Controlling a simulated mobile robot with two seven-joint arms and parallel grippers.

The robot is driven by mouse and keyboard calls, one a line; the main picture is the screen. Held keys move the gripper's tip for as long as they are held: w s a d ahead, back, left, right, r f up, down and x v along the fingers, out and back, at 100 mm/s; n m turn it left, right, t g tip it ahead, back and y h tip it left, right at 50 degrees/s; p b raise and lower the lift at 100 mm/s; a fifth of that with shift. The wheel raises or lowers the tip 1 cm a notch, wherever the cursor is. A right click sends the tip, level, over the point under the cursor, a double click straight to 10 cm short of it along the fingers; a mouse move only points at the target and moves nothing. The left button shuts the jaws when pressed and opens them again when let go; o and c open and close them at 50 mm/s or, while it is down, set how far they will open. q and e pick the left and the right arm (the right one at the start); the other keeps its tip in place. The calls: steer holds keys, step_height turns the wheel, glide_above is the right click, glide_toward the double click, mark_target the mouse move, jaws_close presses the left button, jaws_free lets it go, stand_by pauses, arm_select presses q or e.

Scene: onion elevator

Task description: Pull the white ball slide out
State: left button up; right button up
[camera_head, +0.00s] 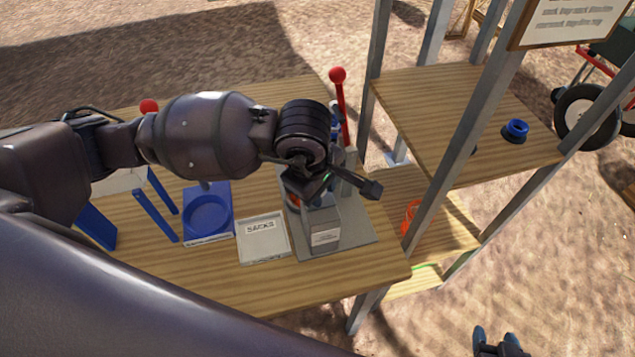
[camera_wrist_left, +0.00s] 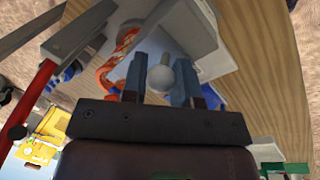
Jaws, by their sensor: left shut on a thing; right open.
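The white ball (camera_wrist_left: 161,79) of the slide shows in the left wrist view, with a pale stem above it leading to the grey machine. My left gripper (camera_wrist_left: 161,64) is shut on the ball, one finger on each side. In the head view my left arm reaches over the grey machine (camera_head: 325,235) on the wooden table, and its wrist hides the ball and most of the slide. My right gripper (camera_head: 498,346) is open and empty at the bottom edge, over the ground and away from the table.
A red-knobbed lever (camera_head: 338,76) rises behind the machine. A grey tray marked sacks (camera_head: 262,250) and a blue holder (camera_head: 207,236) stand to its left.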

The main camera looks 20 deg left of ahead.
mark_target(328, 221)
arm_select(q)
steer(key=shift+s+d, duration=0.5)
steer(key=shift+s, duration=0.25)
steer(key=shift+s+d, duration=0.6)
steer(key=shift+s, duration=0.2)
steer(key=shift+s+d, duration=0.15)
steer(key=shift+s, duration=0.1)
steer(key=o, duration=1)
steer(key=shift+f, duration=0.15)
steer(key=shift+s, duration=0.1)
